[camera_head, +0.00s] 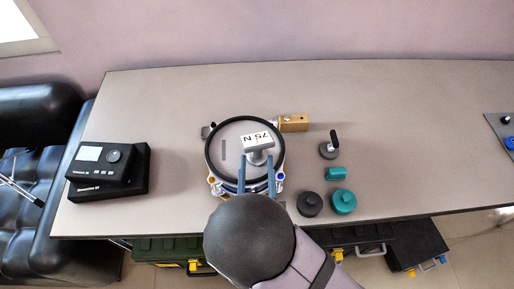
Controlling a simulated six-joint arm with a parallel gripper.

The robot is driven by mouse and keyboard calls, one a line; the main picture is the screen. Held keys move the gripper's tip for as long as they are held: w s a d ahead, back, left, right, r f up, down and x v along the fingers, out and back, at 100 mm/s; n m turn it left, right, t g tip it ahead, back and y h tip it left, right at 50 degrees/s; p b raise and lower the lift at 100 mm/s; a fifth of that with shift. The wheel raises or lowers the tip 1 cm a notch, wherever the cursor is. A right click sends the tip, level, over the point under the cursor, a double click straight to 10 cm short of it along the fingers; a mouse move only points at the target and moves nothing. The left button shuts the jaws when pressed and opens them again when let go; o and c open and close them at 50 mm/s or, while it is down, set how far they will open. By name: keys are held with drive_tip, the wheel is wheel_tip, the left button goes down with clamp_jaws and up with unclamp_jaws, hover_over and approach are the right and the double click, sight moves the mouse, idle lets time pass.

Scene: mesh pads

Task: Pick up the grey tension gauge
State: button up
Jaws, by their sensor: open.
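The grey tension gauge (258,157) appears to be the small piece with a white plate marked "75 N", which reads upside down. The fingertips lie left and right of the gauge's lower part. I cannot tell whether they touch it or how high they are.
A black device (105,168) stands left.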

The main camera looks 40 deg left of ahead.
drive_tip(key=shift+x, duration=1.4)
clamp_jaws()
drive_tip(key=shift+p, duration=0.3)
drive_tip(key=shift+r, duration=0.2)
drive_tip(key=shift+r, duration=4.85)
drive_tip(key=shift+w+f, duration=0.1)
